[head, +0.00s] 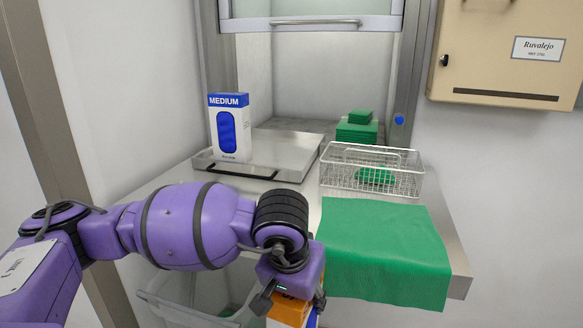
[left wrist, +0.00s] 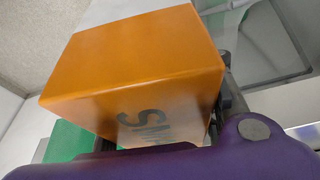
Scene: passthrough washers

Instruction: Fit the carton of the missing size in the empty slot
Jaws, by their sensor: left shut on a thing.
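My left gripper (head: 291,298) is low at the front of the steel counter and shut on an orange carton (head: 288,312). The carton's lower part is cut off by the bottom edge of the head view. In the left wrist view the orange carton (left wrist: 135,70) fills the middle, tilted, with dark letters starting "S" on one face. A white and blue carton marked MEDIUM (head: 229,128) stands upright on a flat steel box (head: 275,147) at the back left. I cannot make out an empty slot. My right gripper is not in view.
A wire basket (head: 345,180) holding something green stands at the right. A green cloth (head: 385,250) hangs over the counter's front edge. Folded green stacks (head: 357,131) lie behind, below a raised glass hatch (head: 305,9). A clear bin (head: 190,312) is below the counter.

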